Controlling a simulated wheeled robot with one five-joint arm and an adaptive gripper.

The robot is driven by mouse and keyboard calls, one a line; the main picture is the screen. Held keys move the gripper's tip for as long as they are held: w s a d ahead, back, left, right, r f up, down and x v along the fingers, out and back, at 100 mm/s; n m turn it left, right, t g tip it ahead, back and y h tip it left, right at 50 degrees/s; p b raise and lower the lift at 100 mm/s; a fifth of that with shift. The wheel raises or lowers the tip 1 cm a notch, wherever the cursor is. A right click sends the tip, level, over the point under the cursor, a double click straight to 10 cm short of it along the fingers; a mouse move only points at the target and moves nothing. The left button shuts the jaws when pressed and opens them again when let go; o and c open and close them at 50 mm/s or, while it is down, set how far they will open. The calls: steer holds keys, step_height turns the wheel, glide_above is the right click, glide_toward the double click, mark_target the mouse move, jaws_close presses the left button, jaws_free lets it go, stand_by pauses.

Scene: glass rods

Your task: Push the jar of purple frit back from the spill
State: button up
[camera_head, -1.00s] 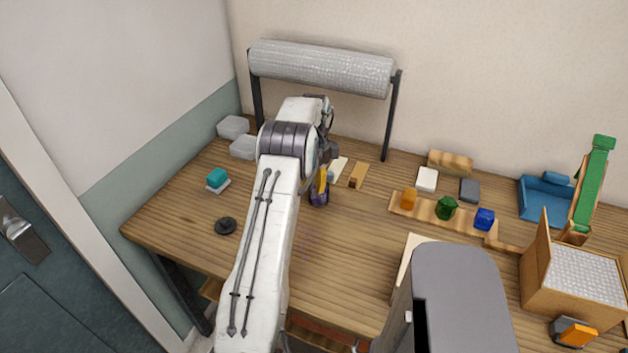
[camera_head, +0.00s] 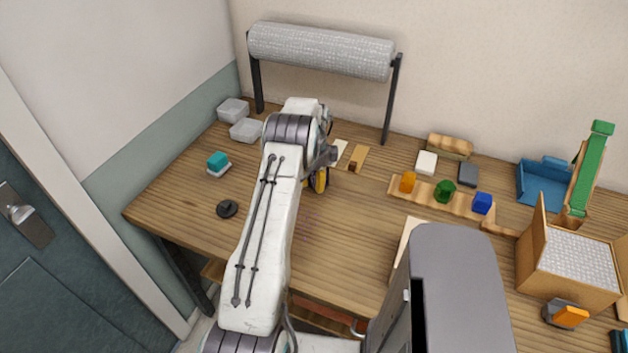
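A small purple and yellow item (camera_head: 318,181), apparently the frit jar with part of my gripper over it, shows just right of my white arm near the middle of the desk. My gripper (camera_head: 322,172) is low beside it, largely hidden by my arm and wrist. Its fingers are too small and covered to tell whether they are open or shut, or whether they touch the jar. A faint purplish patch, possibly the spill (camera_head: 308,226), lies on the wood in front of the jar, right of my arm.
Behind the jar lie a pale card and a wooden block (camera_head: 358,157). A wooden strip (camera_head: 430,201) with orange, green and blue pieces is to the right. A roll rack (camera_head: 321,50) stands behind.

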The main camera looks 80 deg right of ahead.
jaws_close()
steer(key=shift+s, duration=0.1)
stand_by(0.6)
steer(key=shift+s+d+b, duration=0.3)
steer(key=shift+s+d, duration=0.25)
steer(key=shift+d, duration=0.05)
steer(key=shift+o, duration=0.3)
jaws_free()
steer(key=shift+r, duration=0.1)
step_height(320, 180, up, 12)
stand_by(0.4)
